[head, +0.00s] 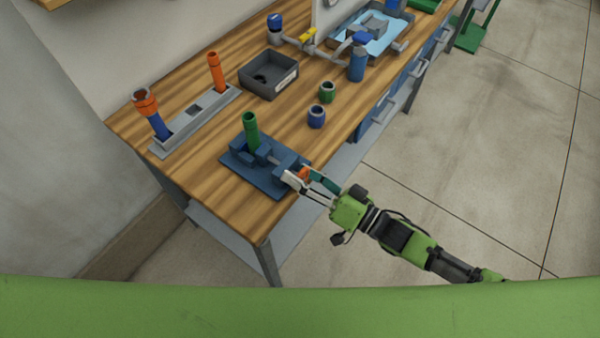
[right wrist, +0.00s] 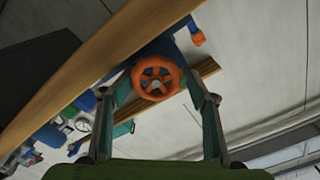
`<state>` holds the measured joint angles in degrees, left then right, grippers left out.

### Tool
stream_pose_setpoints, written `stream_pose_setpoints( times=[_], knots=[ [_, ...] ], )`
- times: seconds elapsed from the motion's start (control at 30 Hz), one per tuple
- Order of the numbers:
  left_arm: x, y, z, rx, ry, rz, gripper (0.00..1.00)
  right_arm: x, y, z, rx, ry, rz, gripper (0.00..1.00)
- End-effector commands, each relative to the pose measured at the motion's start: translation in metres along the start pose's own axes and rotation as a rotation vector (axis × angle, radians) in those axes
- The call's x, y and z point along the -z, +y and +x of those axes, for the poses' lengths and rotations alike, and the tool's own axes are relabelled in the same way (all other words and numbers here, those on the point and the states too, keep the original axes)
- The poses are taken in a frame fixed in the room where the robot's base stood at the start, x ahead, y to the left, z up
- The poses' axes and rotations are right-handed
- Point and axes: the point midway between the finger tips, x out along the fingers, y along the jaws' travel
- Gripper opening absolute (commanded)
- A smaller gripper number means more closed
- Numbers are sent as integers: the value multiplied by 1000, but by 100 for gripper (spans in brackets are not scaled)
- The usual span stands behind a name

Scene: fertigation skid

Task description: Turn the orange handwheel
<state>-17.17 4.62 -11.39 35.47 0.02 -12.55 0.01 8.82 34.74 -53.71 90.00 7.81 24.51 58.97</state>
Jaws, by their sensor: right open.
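The orange handwheel (right wrist: 156,79) shows in the right wrist view, round with spokes, in front of a blue body. In the head view only a bit of the orange handwheel (head: 304,174) shows at the near right end of a blue vise-like fixture (head: 245,172); the gripper hides the rest. My right gripper (head: 299,176) is open, with its fingers on either side of the wheel. In the right wrist view the fingers (right wrist: 155,95) stand apart, and I cannot tell whether they touch the rim. My left gripper is not in view.
A green pipe (head: 251,130) stands upright in the fixture. The wooden bench (head: 205,85) also carries a grey tray (head: 195,120) with orange and blue pipes, a dark box (head: 268,75), and green (head: 327,92) and blue (head: 317,116) fittings.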

Motion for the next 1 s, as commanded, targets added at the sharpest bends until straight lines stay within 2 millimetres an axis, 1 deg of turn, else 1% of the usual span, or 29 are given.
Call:
stream_pose_setpoints(
  times=[0.03, 0.2, 0.4, 0.6, 1.0],
  knots=[
    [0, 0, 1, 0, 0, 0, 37, -19, 11, -18, -33, -37, 14, 59],
    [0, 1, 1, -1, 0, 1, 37, -15, 10, -45, -29, -31, 11, 59],
    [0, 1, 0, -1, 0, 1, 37, -7, 5, -67, -17, -16, 6, 59],
    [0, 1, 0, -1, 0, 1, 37, -3, 2, -74, -10, -7, 2, 59],
    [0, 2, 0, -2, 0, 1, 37, -1, 2, -74, -7, -4, 1, 59]
  ],
)
